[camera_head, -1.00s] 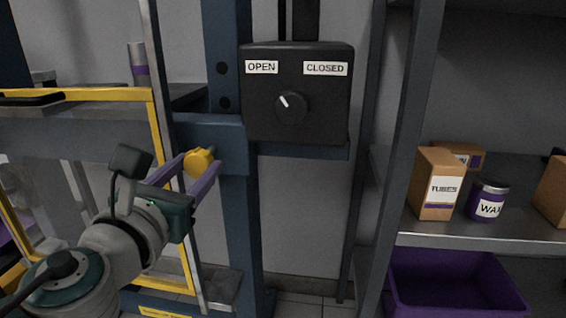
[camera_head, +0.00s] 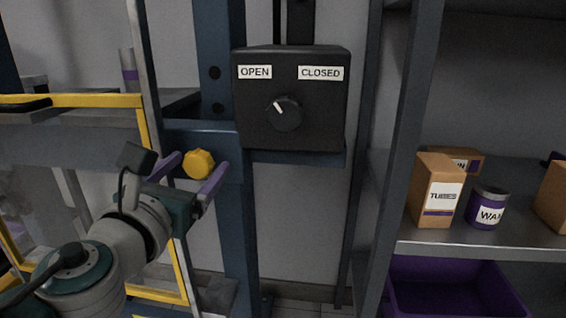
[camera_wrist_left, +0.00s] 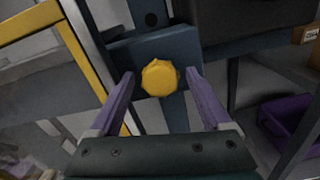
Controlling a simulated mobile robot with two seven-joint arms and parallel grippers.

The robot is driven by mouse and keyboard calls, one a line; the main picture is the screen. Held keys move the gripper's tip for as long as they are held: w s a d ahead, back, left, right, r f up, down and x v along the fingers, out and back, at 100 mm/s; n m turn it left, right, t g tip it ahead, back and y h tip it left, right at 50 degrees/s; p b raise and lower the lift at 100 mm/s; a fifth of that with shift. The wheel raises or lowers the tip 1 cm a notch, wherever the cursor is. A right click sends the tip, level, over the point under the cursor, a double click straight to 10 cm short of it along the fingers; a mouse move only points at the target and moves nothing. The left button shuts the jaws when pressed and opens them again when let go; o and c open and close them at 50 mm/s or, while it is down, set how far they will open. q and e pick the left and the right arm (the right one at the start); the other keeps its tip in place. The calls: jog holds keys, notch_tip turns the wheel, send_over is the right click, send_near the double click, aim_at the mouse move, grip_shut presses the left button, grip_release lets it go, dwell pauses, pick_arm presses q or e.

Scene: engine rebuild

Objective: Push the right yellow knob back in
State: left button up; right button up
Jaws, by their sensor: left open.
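The yellow knob (camera_head: 199,163) sits on the blue frame's crossbar, below and left of the black control box. It also shows in the left wrist view (camera_wrist_left: 160,78), between and just beyond the fingertips. My left gripper (camera_head: 196,172) is open, with one purple finger on each side of the knob in the picture. In the left wrist view a gap shows between the knob and each finger of the gripper (camera_wrist_left: 160,74). How far the knob sticks out of the bar is hard to tell. My right gripper is not in view.
The black control box (camera_head: 330,112) with OPEN and CLOSED labels and a dial (camera_head: 286,113) hangs above right. A yellow-framed door (camera_head: 150,150) stands left. On the right, a shelf (camera_head: 480,246) holds boxes and a purple can (camera_head: 487,208), with a purple bin (camera_head: 450,290) below.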

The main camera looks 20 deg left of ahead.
pick_arm(q)
jog(key=v, duration=1)
jog(key=shift+w+r, duration=0.1)
dwell(0.3)
